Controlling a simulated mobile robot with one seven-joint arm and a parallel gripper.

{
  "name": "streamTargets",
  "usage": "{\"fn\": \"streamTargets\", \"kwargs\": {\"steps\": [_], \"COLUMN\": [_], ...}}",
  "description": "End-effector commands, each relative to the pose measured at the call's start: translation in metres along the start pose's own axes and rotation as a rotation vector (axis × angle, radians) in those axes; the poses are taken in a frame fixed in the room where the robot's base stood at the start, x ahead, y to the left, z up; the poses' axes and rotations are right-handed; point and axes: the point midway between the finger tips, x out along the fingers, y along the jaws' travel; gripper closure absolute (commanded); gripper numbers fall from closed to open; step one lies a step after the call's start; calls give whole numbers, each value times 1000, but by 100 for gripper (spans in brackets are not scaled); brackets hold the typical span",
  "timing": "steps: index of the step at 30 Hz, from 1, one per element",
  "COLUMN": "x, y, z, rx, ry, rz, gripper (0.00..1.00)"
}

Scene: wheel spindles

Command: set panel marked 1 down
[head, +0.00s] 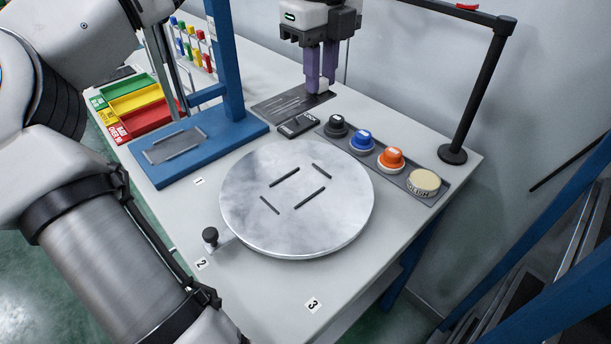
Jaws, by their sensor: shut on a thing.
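My gripper (320,86) hangs at the top centre with its two purple fingers pointing down, close together. It is shut on a thin thing that the fingers almost wholly hide. This fits the panel marked 1, but I cannot read a mark on it. The fingertips are over or just at a dark slotted plate (277,104) at the back of the table; I cannot tell whether the held thing touches it. A round metal disc (297,225) with several dark slots lies in front, and a label 1 (198,181) is on the table to its left.
A blue stand (229,65) holds a metal plate (175,146) on its base. Colored trays (137,103) are at left. A row of knobs (362,140) and a black post (478,95) are at right. A black knob (210,236) sits by the disc. The table front is clear.

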Motion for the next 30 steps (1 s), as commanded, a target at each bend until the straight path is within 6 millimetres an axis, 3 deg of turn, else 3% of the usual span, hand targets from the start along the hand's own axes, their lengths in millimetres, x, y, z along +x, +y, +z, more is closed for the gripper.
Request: {"fn": "streamTargets", "kwargs": {"steps": [13,30], "x": [115,181], "y": [2,1], "z": [0,0], "rx": [0,-1], "ry": [5,4], "rz": [3,1], "gripper": [100,100]}}
